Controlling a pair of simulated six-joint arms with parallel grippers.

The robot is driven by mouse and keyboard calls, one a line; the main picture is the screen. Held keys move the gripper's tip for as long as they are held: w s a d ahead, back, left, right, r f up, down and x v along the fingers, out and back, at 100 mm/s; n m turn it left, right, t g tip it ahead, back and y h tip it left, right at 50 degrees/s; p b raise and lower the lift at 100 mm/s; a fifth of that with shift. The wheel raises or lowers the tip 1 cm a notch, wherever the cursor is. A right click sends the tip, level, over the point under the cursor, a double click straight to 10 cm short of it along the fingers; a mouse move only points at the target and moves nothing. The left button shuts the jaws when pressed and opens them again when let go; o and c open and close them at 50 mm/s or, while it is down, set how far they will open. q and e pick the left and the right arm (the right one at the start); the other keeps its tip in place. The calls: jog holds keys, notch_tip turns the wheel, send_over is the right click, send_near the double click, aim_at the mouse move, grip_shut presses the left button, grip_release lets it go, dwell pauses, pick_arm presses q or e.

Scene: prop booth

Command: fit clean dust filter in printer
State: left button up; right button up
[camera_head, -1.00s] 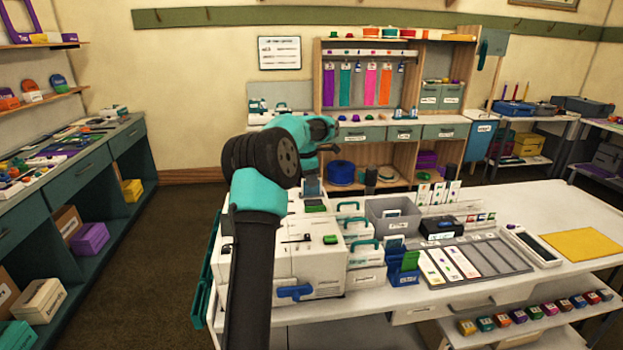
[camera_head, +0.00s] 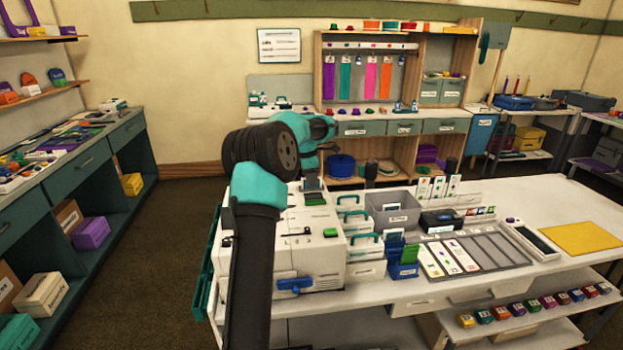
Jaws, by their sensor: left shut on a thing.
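The printer looks to be the large white machine (camera_head: 310,262) at the near left of the white table, with green tabs and a blue lever (camera_head: 294,285) on its front. My left gripper (camera_head: 318,172) is above the back of its top. Its fingers are small and partly hidden by my wrist. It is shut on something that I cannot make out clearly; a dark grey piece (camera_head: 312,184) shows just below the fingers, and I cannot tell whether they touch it. I cannot identify a clean dust filter. My right gripper is not in view.
White boxes with teal handles (camera_head: 361,240), a grey bin (camera_head: 393,223) and a blue holder (camera_head: 403,268) stand right of the machine. A grey slotted tray (camera_head: 486,256) and yellow sheet (camera_head: 581,237) lie further right.

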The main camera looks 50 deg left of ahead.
pick_arm(q)
jog(key=o, duration=0.7)
jog(key=shift+r, duration=0.1)
notch_tip(320, 180, up, 17)
jog(key=s+a, duration=0.1)
jog(key=s, duration=0.1)
jog(key=shift+s+a, duration=0.15)
dwell(1.0)
